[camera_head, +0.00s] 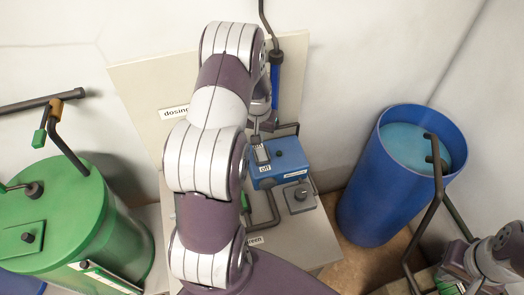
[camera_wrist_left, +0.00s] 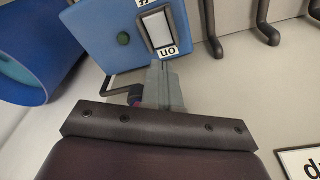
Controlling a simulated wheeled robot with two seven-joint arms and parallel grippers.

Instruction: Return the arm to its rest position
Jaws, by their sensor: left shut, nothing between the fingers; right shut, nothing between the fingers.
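My left arm reaches up the middle of the head view, and its gripper (camera_wrist_left: 160,78) is shut and empty. In the left wrist view its fingertips are close to the "on" end of a pale rocker switch (camera_wrist_left: 158,30) on a blue box (camera_wrist_left: 105,32); I cannot tell whether they touch. The blue box also shows in the head view (camera_head: 290,160), with its "off" label toward the near side. My arm hides part of the panel there. My right gripper (camera_head: 458,262) is at the lower right of the head view, shut and empty, away from the box.
A green tank (camera_head: 60,215) with pipes stands at left. A blue open barrel (camera_head: 375,190) holding water stands right of the panel. A dark bent pipe (camera_head: 432,205) rises between the barrel and my right arm. A grey box with a knob (camera_head: 300,197) sits near the blue box.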

